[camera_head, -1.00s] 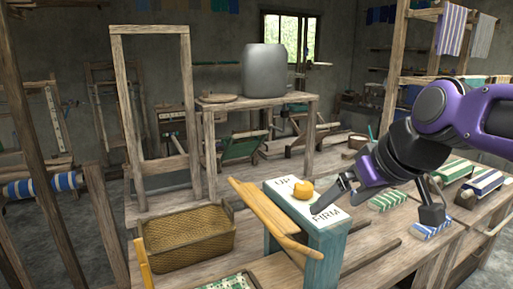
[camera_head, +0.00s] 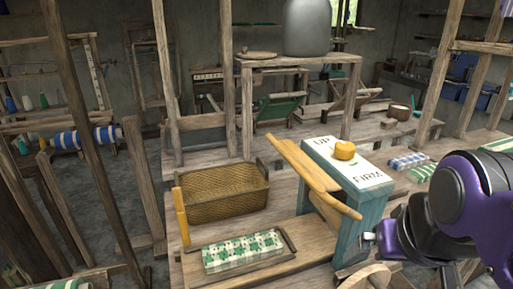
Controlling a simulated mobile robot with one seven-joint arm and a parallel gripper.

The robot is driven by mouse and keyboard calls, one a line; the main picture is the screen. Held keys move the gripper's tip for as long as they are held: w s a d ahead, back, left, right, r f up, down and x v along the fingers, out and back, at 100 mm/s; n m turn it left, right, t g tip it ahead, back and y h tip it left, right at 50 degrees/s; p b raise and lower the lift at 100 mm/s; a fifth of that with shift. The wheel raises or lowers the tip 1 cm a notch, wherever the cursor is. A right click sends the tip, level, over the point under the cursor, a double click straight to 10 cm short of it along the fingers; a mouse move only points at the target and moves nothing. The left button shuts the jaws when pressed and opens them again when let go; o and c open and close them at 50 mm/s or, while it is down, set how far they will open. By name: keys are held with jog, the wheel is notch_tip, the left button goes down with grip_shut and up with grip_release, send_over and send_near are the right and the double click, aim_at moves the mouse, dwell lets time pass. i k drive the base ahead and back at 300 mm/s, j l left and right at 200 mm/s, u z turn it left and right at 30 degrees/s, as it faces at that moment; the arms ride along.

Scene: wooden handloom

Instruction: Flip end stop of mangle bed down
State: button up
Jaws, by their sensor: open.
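The mangle bed (camera_head: 222,274) is a wooden board in the lower middle, carrying a tray with green-and-white checked cloth (camera_head: 240,252). A narrow yellow-orange upright piece (camera_head: 182,216), which looks like the end stop, stands at the bed's left end. At the right end is a teal stand (camera_head: 347,205) with a white top marked "FIRM", a yellow knob (camera_head: 344,150) and slanted wooden bars (camera_head: 310,170). My gripper (camera_head: 385,240) is partly in view at the lower right, beside the stand and far from the yellow upright. It is open; its fingers are largely hidden.
A woven basket (camera_head: 218,207) sits behind the cloth tray, near the yellow upright. A wooden wheel (camera_head: 366,279) is at the bottom edge, below the stand. Folded striped cloths (camera_head: 412,162) lie on the bench at right. Wooden posts and frames stand at left.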

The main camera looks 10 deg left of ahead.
aim_at(176, 191)
jog(key=k+j+u, duration=0.1)
jog(key=j+u, duration=0.15)
jog(key=u, duration=0.25)
jog(key=j+u, duration=0.4)
jog(key=j, duration=0.15)
